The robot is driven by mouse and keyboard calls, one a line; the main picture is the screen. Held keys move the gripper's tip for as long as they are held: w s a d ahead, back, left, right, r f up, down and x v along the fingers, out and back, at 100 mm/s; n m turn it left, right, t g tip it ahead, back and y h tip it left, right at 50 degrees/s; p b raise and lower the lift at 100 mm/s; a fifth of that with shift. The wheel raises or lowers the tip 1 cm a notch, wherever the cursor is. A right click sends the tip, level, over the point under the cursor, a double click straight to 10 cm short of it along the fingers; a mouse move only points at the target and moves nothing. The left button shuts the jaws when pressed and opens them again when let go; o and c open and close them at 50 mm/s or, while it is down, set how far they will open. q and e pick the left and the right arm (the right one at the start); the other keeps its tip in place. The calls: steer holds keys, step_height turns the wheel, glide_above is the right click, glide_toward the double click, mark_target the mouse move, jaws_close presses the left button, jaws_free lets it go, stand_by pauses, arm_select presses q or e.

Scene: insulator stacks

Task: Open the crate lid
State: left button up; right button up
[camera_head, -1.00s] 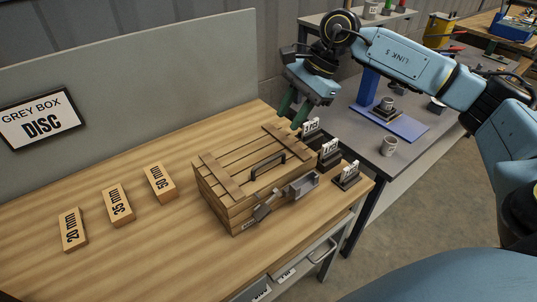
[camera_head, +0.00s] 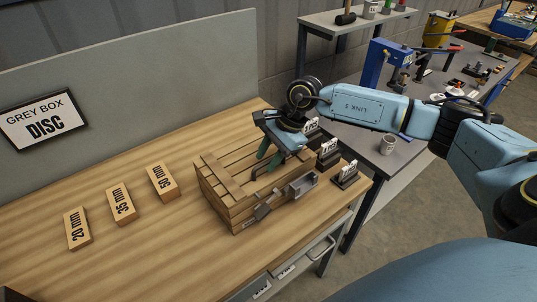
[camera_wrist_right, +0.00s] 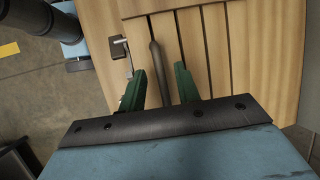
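The wooden crate (camera_head: 213,197) stands on the workbench with its slatted lid (camera_head: 222,177) shut. A dark bar handle (camera_wrist_right: 157,62) is on the lid, partly hidden by my right gripper in the head view. My right gripper (camera_head: 264,168) is over the lid, pointing down, with its green fingers apart. In the right wrist view the open fingers (camera_wrist_right: 160,82) are on either side of the handle, which runs between them; whether they touch it I cannot tell. A metal latch-like piece (camera_head: 262,211) is at the crate's front side. My left gripper is not in view.
Wooden blocks marked 20 mm (camera_head: 77,229), 35 mm (camera_head: 121,203) and 50 mm (camera_head: 162,182) lie left of the crate. A sign (camera_head: 42,119) reads "GREY BOX DISC".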

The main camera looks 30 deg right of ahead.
jaws_close()
steer(key=shift+r, duration=0.1)
stand_by(0.3)
